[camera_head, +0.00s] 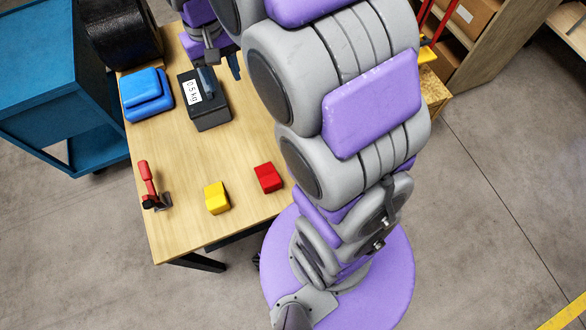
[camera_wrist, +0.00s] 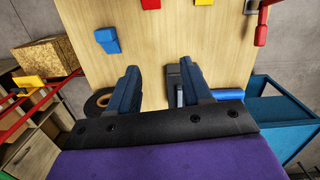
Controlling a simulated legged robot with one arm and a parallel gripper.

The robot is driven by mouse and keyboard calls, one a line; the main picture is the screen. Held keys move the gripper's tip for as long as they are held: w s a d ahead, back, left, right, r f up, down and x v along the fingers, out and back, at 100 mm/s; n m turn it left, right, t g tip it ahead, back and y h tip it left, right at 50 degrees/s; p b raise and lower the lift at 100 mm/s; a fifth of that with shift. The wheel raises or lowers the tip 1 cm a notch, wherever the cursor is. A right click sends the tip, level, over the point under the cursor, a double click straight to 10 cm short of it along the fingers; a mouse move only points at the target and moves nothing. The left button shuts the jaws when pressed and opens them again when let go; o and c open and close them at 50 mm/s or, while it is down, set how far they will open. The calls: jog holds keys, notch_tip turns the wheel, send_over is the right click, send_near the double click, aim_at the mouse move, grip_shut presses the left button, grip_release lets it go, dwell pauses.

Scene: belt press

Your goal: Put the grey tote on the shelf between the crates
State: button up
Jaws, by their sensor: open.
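I cannot make out a grey tote for certain in either view. A wooden shelf unit (camera_head: 497,45) stands at the upper right of the head view, with a brown box (camera_head: 474,14) on it. Part of shelving also shows at the lower left of the wrist view (camera_wrist: 35,150). Two crates with a gap between them cannot be made out. My gripper (camera_head: 221,74) is over the far part of the table, by a dark box marked 0.5 kg (camera_head: 211,115). In the wrist view my gripper (camera_wrist: 158,68) has its fingers apart, with bare tabletop between them. One finger partly covers the dark box.
The wooden table (camera_head: 235,150) holds a blue case (camera_head: 148,95), a yellow block (camera_head: 216,198), a red block (camera_head: 268,178) and a red-handled tool (camera_head: 149,185). A blue cart (camera_head: 45,95) stands left. Floor at the lower right is clear. My arm hides much of the middle.

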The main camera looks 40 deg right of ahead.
jog(key=s+f+n, duration=0.1)
jog(key=s, duration=2.5)
jog(key=shift+s+a+f+g, duration=0.15)
jog(key=shift+s+f+g, duration=0.2)
jog(key=shift+g, duration=0.05)
